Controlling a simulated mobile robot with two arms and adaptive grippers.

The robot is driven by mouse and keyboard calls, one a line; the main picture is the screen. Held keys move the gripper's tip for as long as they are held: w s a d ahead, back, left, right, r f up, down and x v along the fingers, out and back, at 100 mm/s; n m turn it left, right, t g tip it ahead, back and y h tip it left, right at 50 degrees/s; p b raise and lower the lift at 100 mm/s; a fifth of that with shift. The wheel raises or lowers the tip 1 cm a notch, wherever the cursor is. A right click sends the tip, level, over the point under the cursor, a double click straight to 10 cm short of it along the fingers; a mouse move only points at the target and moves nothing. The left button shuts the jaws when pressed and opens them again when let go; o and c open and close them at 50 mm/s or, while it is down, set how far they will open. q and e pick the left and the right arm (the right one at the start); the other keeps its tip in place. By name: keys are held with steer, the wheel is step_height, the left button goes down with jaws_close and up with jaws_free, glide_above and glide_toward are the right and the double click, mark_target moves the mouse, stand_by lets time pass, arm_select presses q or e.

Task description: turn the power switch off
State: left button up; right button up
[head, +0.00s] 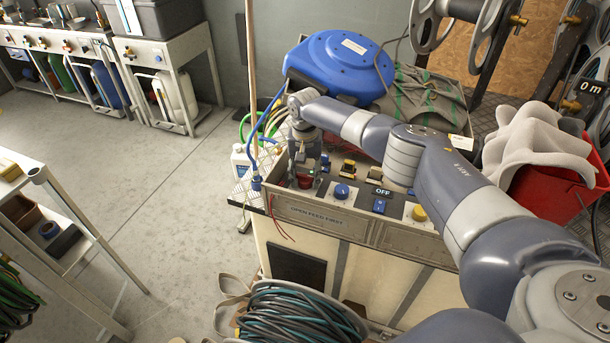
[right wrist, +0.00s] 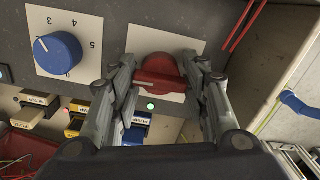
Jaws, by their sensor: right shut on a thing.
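A red rotary knob (right wrist: 160,72) sits on a white plate at the left end of the grey control panel (head: 318,214); I take it for the power switch. My right gripper (head: 303,170) reaches down to it, and the red knob shows just below the fingers in the head view (head: 304,181). In the right wrist view the two fingers stand on either side of the knob, shut on it. No label on the knob is readable. A small green lamp (right wrist: 151,106) glows near it. A display (head: 383,191) on the panel reads OFF. My left gripper is not in view.
A blue hose reel (head: 340,66) lies behind, a red bin (head: 555,195) stands at right. Coiled hose (head: 295,318) is in front.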

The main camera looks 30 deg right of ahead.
steer(key=n+p, duration=0.1)
steer(key=n, duration=0.1)
steer(key=shift+n, duration=0.3)
steer(key=n, duration=1)
steer(key=shift+p, duration=0.3)
steer(key=n, duration=0.4)
steer(key=shift+n, duration=0.6)
steer(key=o, duration=0.9)
steer(key=shift+c, duration=0.2)
steer(key=shift+d, duration=0.1)
